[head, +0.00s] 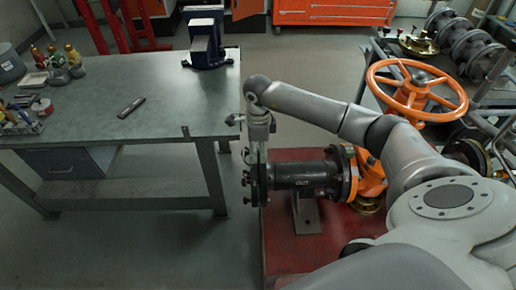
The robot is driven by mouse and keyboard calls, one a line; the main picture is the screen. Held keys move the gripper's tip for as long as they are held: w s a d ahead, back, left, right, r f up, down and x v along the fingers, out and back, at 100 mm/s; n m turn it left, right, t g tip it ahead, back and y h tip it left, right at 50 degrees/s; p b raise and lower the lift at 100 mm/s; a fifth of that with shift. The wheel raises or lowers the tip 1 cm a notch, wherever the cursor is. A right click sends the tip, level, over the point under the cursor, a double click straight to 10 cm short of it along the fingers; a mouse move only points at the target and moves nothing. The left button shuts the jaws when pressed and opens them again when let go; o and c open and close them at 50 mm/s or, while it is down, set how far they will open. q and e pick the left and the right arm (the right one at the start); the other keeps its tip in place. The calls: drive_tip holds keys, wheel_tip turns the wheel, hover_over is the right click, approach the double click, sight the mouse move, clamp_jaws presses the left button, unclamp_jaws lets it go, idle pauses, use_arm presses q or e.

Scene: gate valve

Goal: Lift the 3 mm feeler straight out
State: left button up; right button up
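My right gripper (258,150) points down at the left end of the dark pipe spool (305,172), which is marked OUT. It is at or just above the bolted end flange (255,187). Its fingers are small and blend with the grey metal, so I cannot tell whether they are open or shut. I cannot make out the 3 mm feeler; it may be hidden at the fingers or the flange. The spool joins an orange valve (369,172) with an orange handwheel (410,88) above. My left gripper is out of view.
A grey workbench (165,112) on the left carries a blue vise (206,45), a flat grey metal piece (131,107) and small bottles (73,55). Its right edge is close to my gripper. The valve stands on a red base (285,240). A cart with parts is at the right.

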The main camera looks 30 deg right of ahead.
clamp_jaws()
drive_tip(key=shift+r, duration=0.15)
drive_tip(key=shift+r+p, duration=1.95)
drive_tip(key=shift+r, duration=1.4)
